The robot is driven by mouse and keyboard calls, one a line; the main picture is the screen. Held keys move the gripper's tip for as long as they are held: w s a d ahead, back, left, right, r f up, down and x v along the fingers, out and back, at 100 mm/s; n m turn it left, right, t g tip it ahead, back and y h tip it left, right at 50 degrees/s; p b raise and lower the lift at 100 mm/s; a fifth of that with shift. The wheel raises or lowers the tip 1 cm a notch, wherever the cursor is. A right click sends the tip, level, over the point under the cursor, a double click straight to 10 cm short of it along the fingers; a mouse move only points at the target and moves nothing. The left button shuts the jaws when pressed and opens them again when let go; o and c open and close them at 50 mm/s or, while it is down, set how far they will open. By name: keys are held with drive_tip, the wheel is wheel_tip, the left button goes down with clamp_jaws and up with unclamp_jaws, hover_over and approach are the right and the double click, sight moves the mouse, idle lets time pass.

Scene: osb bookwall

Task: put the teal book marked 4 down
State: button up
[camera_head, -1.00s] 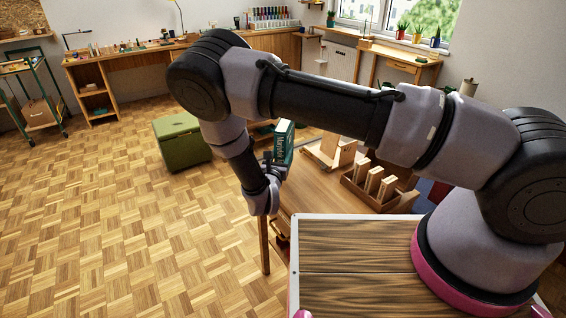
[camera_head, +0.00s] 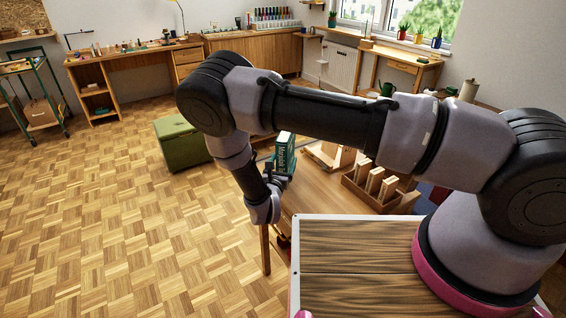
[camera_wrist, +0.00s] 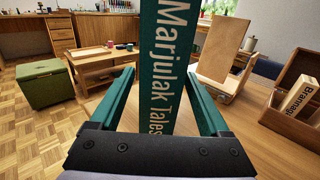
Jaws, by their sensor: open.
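The teal book (camera_head: 285,154) stands upright at the near left end of the wooden table (camera_head: 312,191). In the wrist view its spine (camera_wrist: 163,60) fills the middle and reads "Marjulak Tales"; no 4 shows. My gripper (camera_wrist: 161,72) is open, with one teal finger on each side of the book and a gap showing on both sides near the palm. In the head view my gripper (camera_head: 277,182) is at the book's lower part, partly hidden by my wrist. The book's foot is hidden, so I cannot tell whether it touches the table.
A wooden book holder (camera_head: 330,156) stands just right of the book. A wooden box (camera_head: 382,190) with several light books is farther right. A green chest (camera_head: 182,142) sits on the floor behind. Bare tabletop lies between the book and the box.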

drive_tip(key=shift+r, duration=0.15)
drive_tip(key=s+a, duration=0.2)
drive_tip(key=s, duration=1)
drive_tip(key=shift+a, duration=0.15)
